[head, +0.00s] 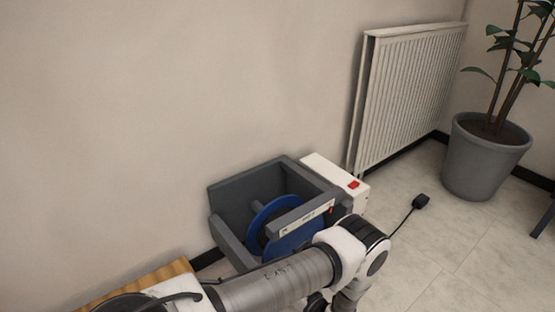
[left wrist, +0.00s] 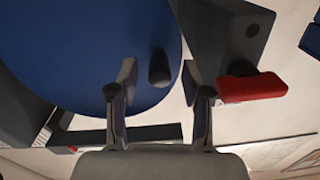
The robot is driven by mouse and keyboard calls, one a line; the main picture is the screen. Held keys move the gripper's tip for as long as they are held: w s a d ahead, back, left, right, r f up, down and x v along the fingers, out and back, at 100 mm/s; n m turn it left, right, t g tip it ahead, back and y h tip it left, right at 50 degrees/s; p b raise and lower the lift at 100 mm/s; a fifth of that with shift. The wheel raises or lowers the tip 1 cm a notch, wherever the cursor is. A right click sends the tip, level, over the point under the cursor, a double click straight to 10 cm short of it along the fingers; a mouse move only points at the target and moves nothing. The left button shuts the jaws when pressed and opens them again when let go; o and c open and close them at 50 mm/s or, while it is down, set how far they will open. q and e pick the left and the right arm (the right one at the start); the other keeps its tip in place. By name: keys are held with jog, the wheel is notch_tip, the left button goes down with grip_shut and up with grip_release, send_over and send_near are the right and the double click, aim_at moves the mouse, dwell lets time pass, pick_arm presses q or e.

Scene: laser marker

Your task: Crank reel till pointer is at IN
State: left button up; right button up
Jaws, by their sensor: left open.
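The blue reel (head: 270,219) sits in a dark grey open-topped frame (head: 232,206). A pale label strip (head: 308,216) with small, unreadable lettering runs along the frame's top edge, with a small red mark (head: 331,210) near its right end. In the left wrist view the blue reel disc (left wrist: 70,50) fills the upper left, and a dark crank knob (left wrist: 159,68) stands by its edge. My left gripper (left wrist: 159,84) is open, with one finger on each side of the knob; contact cannot be told. In the head view my left arm hides the reel's lower front. My right gripper is out of view.
A white box (head: 340,180) with a red switch (head: 354,184) adjoins the frame. A cable leads to a black plug (head: 420,201) on the floor. A radiator (head: 412,90) and potted plant (head: 487,155) stand right.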

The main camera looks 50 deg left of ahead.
pick_arm(q)
jog(key=shift+w+a, duration=0.1)
jog(key=shift+a, duration=1.25)
grip_shut()
jog(key=shift+f, duration=0.1)
jog(key=shift+w+d+f+n+b, duration=0.1)
jog(key=shift+w+f+n+b, duration=0.15)
jog(key=shift+f+n, duration=0.8)
jog(key=shift+w+a+f+n+b, duration=0.1)
jog(key=shift+w+f+n+b, duration=0.15)
jog(key=shift+f+n, duration=0.75)
jog(key=shift+w+d+f+n+b, duration=0.15)
jog(key=shift+w+f+n, duration=0.35)
jog(key=shift+n, duration=0.95)
jog(key=shift+s+f, duration=0.1)
jog(key=shift+f, duration=0.05)
